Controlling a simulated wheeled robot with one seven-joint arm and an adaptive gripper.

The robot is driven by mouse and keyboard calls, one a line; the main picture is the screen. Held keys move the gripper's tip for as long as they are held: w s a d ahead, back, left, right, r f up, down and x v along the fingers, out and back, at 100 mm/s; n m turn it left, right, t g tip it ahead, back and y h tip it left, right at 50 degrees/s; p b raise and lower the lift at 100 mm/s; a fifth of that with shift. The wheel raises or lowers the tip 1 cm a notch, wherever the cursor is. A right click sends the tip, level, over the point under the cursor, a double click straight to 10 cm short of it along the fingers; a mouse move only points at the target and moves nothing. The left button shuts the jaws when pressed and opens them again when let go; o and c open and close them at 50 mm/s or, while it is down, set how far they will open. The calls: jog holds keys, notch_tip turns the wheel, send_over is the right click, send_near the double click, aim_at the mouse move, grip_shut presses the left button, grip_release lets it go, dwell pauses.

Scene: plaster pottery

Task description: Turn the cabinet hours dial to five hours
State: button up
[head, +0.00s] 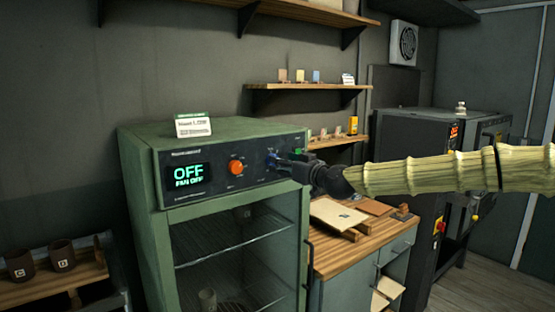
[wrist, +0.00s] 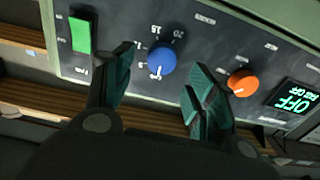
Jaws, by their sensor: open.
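The green cabinet (head: 222,142) has a dark front panel with a lit display (head: 188,177) reading OFF. A blue dial (wrist: 162,61) with a white pointer line has numerals around it, among them 15 and 20. The pointer is toward the lower edge of the wrist view; the mark there is too small to read surely. My gripper (wrist: 164,57) is open, with one finger on each side of the blue dial and gaps visible. In the head view my gripper (head: 290,160) is at the panel's right part and partly hides the blue dial.
An orange dial (wrist: 242,82) sits beside my gripper's right finger in the wrist view. A green switch (wrist: 80,34) is on the other side. A wooden-topped bench (head: 350,240) stands right of the cabinet. A white card (head: 193,127) stands on the cabinet.

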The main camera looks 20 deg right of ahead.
jog(key=shift+p+x, duration=0.55)
jog(key=shift+x, duration=1.25)
jog(key=shift+a, duration=0.1)
jog(key=c, duration=1)
jog(key=shift+f+m+b, duration=0.1)
jog(key=shift+m+b, duration=0.3)
jog(key=shift+b, duration=0.3)
jog(key=shift+d+m+b, duration=0.2)
jog(key=shift+m+b, duration=4.3)
jog(key=shift+b, duration=0.3)
